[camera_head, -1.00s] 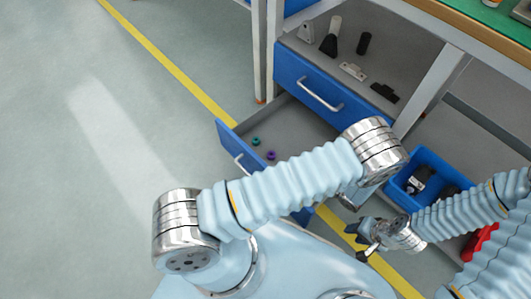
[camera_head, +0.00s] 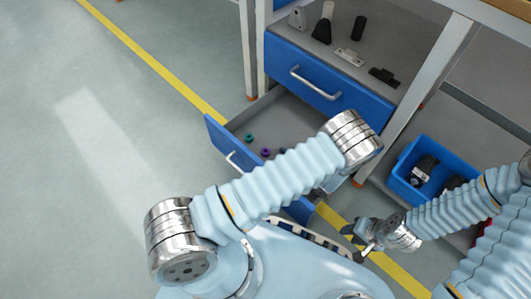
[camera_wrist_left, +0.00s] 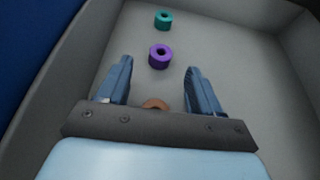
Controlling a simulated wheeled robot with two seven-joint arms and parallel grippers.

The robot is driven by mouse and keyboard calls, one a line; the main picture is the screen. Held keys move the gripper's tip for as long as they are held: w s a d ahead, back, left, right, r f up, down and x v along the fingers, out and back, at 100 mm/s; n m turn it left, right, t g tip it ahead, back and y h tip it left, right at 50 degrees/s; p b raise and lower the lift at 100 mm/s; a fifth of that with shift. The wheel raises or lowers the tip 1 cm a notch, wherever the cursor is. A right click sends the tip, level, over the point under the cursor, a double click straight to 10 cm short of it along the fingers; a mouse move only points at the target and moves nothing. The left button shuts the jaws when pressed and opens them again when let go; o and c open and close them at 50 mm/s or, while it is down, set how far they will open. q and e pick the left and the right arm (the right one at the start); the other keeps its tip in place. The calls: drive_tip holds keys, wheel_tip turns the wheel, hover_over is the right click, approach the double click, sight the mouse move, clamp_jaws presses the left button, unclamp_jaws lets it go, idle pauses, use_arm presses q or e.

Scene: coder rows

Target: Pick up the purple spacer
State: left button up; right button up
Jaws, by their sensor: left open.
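The purple spacer (camera_wrist_left: 160,63) is a short ring with a central hole, resting on the grey floor of the open drawer (camera_head: 215,133). It also shows as a small purple dot in the head view (camera_head: 265,152). My left gripper (camera_wrist_left: 158,67) is open above the drawer floor. In the left wrist view the purple spacer appears between and just beyond its fingertips, with nothing held. In the head view my left arm hides this gripper. My right gripper (camera_head: 355,242) has its fingers apart, away from the drawer, to the right.
A teal spacer (camera_wrist_left: 163,21) lies beyond the purple one. A brownish-orange spacer (camera_wrist_left: 155,103) is partly hidden by my left gripper's body. Drawer walls surround the spacers. Above is a shelf with dark and grey parts; a blue bin (camera_head: 407,165) stands at right.

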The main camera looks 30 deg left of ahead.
sight(267, 152)
use_arm(q)
drive_tip(key=b+x, duration=0.1)
drive_tip(key=x, duration=0.4)
drive_tip(key=shift+w+a+f, duration=0.2)
drive_tip(key=shift+a, duration=0.1)
drive_tip(key=c, duration=1.1)
drive_tip(key=shift+r, duration=0.1)
